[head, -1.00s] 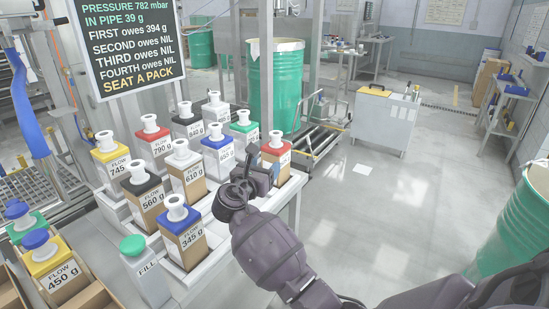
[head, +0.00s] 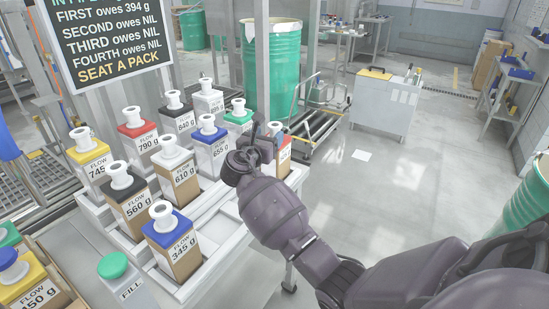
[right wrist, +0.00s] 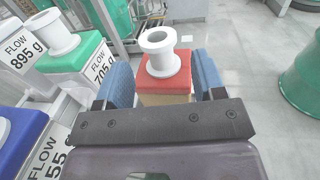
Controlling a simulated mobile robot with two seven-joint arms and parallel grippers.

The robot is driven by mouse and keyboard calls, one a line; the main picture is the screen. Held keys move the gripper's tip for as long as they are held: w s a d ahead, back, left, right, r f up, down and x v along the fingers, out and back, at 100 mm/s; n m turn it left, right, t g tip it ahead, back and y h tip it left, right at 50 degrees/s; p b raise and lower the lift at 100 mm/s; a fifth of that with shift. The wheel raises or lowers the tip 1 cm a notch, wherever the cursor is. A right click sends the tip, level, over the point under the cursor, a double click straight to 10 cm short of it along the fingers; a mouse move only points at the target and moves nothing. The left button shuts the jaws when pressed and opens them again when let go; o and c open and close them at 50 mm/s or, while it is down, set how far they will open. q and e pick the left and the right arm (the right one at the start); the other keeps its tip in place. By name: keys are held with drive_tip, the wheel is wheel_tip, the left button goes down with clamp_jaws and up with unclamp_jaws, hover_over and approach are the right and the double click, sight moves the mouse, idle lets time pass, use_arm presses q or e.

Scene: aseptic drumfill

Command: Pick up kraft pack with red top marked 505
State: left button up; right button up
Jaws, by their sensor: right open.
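The kraft pack with the red top (head: 285,157) stands at the right end of the pack rack, mostly hidden behind my right gripper (head: 266,138). Its number cannot be read in these frames. In the right wrist view its red top (right wrist: 168,73) with a white spout sits between the two blue-padded fingers of the open gripper (right wrist: 164,82). The fingers are on either side of the pack; I cannot tell whether they touch it. My left gripper is not in view.
A green-topped pack (right wrist: 72,53) stands close left in the wrist view. Another red-topped pack (head: 137,131), marked 790 g, is further back. Several other packs fill the white rack. A green drum (head: 272,70) stands behind. Open floor lies right.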

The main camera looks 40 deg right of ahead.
sight(273, 132)
drive_tip(key=x, duration=0.3)
drive_tip(key=b+x, duration=0.1)
drive_tip(key=x, duration=0.1)
drive_tip(key=shift+w+f, duration=0.15)
drive_tip(key=shift+f, duration=0.2)
drive_tip(key=shift+w+d+r, duration=0.1)
drive_tip(key=shift+w+d, duration=0.05)
drive_tip(key=shift+d, duration=0.2)
drive_tip(key=shift+c, duration=0.4)
drive_tip(key=c, duration=1)
